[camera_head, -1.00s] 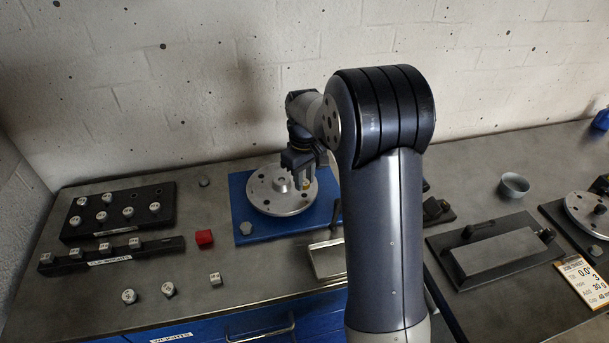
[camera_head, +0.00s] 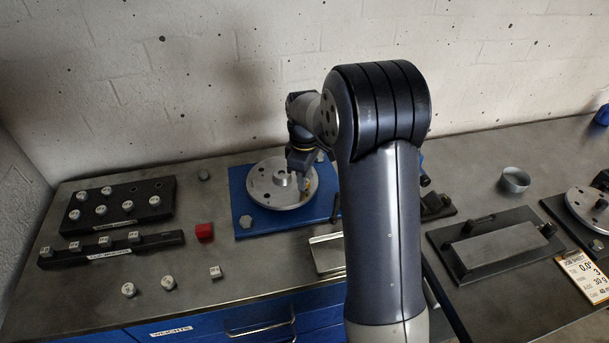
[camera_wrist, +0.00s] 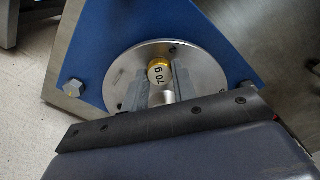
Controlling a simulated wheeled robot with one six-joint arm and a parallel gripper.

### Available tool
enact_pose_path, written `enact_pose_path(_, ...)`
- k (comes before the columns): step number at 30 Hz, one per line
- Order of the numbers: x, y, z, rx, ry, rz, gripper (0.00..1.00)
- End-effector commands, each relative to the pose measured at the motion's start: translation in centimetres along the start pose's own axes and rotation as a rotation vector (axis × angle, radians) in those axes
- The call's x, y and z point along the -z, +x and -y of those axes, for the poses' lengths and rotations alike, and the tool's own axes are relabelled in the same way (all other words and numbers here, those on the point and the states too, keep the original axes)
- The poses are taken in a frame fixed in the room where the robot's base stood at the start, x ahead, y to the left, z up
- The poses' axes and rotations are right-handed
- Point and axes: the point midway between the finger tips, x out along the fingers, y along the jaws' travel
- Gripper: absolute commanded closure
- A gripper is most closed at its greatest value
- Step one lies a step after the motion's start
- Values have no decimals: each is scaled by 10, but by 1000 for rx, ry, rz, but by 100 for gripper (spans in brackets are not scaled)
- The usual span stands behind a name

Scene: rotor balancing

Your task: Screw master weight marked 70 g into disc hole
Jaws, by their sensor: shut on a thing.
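The metal disc (camera_head: 265,196) lies on a blue base plate (camera_head: 243,220) near the wall. It also shows in the wrist view (camera_wrist: 121,82). A brass-coloured weight marked 70 g (camera_wrist: 159,73) sits between my fingers over the disc, off its centre. My gripper (camera_wrist: 160,80) is shut on this weight, and in the head view my gripper (camera_head: 303,172) is low over the disc's right side. Dark holes show around the disc. The weight's lower end and the hole under it are hidden, so I cannot tell how deep it sits.
A black weight rack (camera_head: 118,207) and a lower strip of weights (camera_head: 112,246) stand at left. A metal tray (camera_head: 327,254) is by the base plate. A bowl (camera_head: 515,180) and second disc (camera_head: 590,211) are right.

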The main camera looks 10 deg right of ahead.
Motion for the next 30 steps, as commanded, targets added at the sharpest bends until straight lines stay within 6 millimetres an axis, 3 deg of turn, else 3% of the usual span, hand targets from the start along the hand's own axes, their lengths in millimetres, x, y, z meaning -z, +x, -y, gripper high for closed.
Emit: enact_pose_path(30, 0, 0, 0, 0, -1109, 0, 99)
